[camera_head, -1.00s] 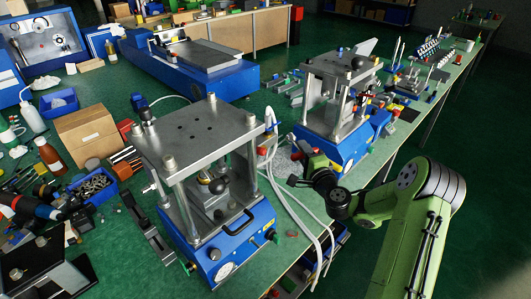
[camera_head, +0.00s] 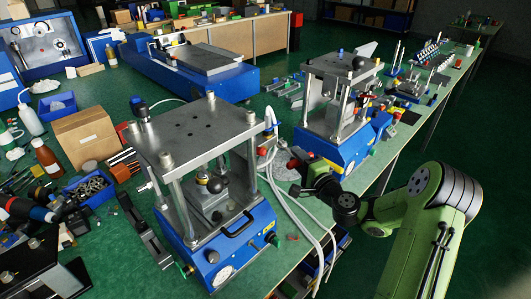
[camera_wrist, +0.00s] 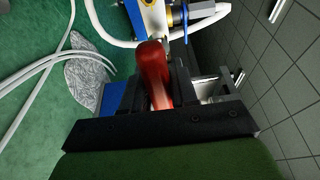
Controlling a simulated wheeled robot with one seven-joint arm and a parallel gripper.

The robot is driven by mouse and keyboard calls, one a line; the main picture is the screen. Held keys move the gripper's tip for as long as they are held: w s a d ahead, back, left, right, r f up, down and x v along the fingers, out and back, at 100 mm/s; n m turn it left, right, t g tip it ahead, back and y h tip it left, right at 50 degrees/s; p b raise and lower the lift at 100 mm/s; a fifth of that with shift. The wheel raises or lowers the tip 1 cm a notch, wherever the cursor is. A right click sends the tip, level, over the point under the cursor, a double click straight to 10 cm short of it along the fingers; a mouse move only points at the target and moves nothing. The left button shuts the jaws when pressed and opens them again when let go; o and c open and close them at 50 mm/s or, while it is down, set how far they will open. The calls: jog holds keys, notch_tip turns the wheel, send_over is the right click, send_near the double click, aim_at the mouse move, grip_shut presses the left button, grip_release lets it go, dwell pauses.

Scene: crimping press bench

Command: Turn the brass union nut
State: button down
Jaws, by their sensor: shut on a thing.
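I cannot make out a brass union nut in either view. In the wrist view, a glossy red curved part (camera_wrist: 154,68) lies between the black fingers of my gripper (camera_wrist: 158,92), which are shut on it. Its lower end is hidden down among the fingers.
A nearer blue press (camera_head: 240,240) stands left of my gripper. White hoses (camera_head: 290,210) hang over the bench edge between them. In the wrist view, a crumpled grey bag (camera_wrist: 88,65) and white hoses (camera_wrist: 40,65) lie at left. Tiled floor (camera_wrist: 285,70) is open at right.

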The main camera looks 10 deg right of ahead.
aim_at(293, 167)
jog(key=shift+s+a+n+g+y+b, duration=0.25)
jog(key=shift+s+a+n+y+b, duration=0.3)
jog(key=shift+a+y, duration=0.25)
jog(key=shift+s+a+n+g+y+b, duration=0.3)
jog(key=shift+s+a+n+y, duration=0.25)
jog(key=shift+s+a+y, duration=0.25)
jog(key=shift+p+x, duration=0.3)
jog(key=shift+x, duration=0.85)
dwell(0.3)
jog(key=shift+f+n+b, duration=0.15)
jog(key=shift+n+b, duration=0.35)
jog(key=shift+b, duration=0.35)
jog(key=shift+b, duration=0.3)
jog(key=n+b, duration=0.2)
jog(key=b, duration=0.1)
